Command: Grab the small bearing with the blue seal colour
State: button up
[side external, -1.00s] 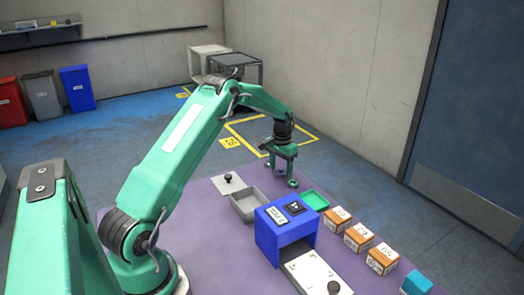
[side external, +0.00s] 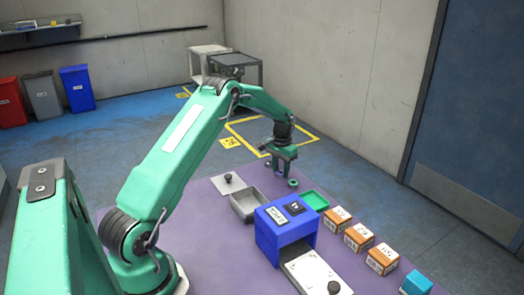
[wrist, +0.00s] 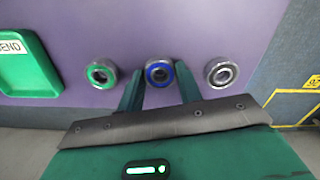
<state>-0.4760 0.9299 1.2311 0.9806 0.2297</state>
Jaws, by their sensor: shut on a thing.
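The small bearing with the blue seal ring (wrist: 159,73) is between my two fingers in the wrist view, in the middle of a row of three. My gripper (wrist: 159,68) is shut on it, one finger at each side. In the side view my gripper (side external: 281,169) is low at the far edge of the purple table, and its fingers mostly hide this bearing. A bearing with a green seal (wrist: 101,73) lies to its left and one with a grey seal (wrist: 221,72) to its right in the wrist view.
A green tray (side external: 314,200), also in the wrist view (wrist: 28,62), is near the green-seal bearing. A grey bin (side external: 246,206), a blue scanner box (side external: 285,232) and several small cartons (side external: 358,237) stand on the purple table (side external: 205,240).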

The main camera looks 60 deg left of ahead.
aim_at(281, 172)
jog(key=shift+r, duration=0.1)
jog(key=shift+r, duration=0.75)
notch_tip(281, 172, up, 2)
jog(key=shift+r, duration=0.25)
jog(key=d+r, duration=0.6)
jog(key=d, duration=0.5)
jog(key=shift+s+d+r, duration=0.35)
jog(key=shift+r, duration=0.05)
